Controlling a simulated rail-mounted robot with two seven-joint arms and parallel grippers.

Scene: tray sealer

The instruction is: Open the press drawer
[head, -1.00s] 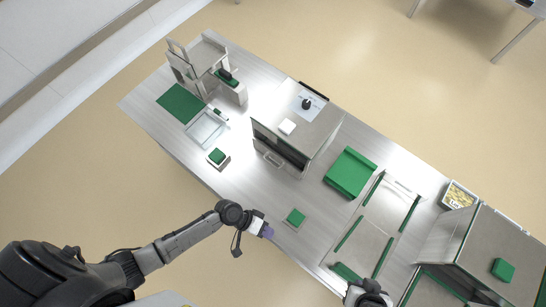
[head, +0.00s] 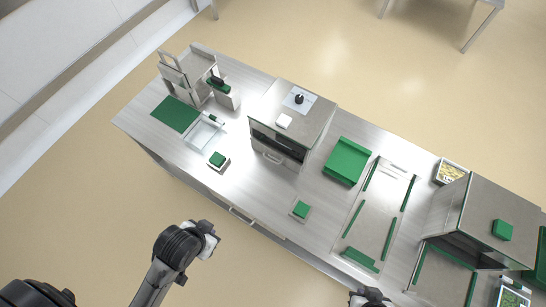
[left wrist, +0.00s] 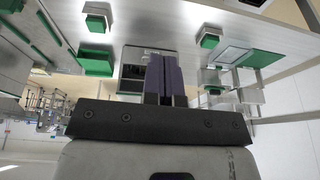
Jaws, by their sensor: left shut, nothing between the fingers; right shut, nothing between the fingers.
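The press (head: 297,108) looks like a steel box in the middle of the bench, with a dark front opening and a bar handle (head: 272,158) low on its front. The drawer looks shut. In the left wrist view the press (left wrist: 132,72) is partly covered by my fingers. My left gripper (left wrist: 165,78) is shut and empty, with purple fingers pointing toward the press. In the head view my left gripper (head: 205,232) is off the bench's front edge, apart from the press, fingertips hidden. My right gripper (head: 370,296) is at the bottom edge, partly cut off, shut and empty.
A green-topped block (head: 300,209) and another (head: 218,160) stand on the bench near its front edge. A green box (head: 347,161) is right of the press. A larger steel machine (head: 480,215) is farther right. The bench before the press handle is clear.

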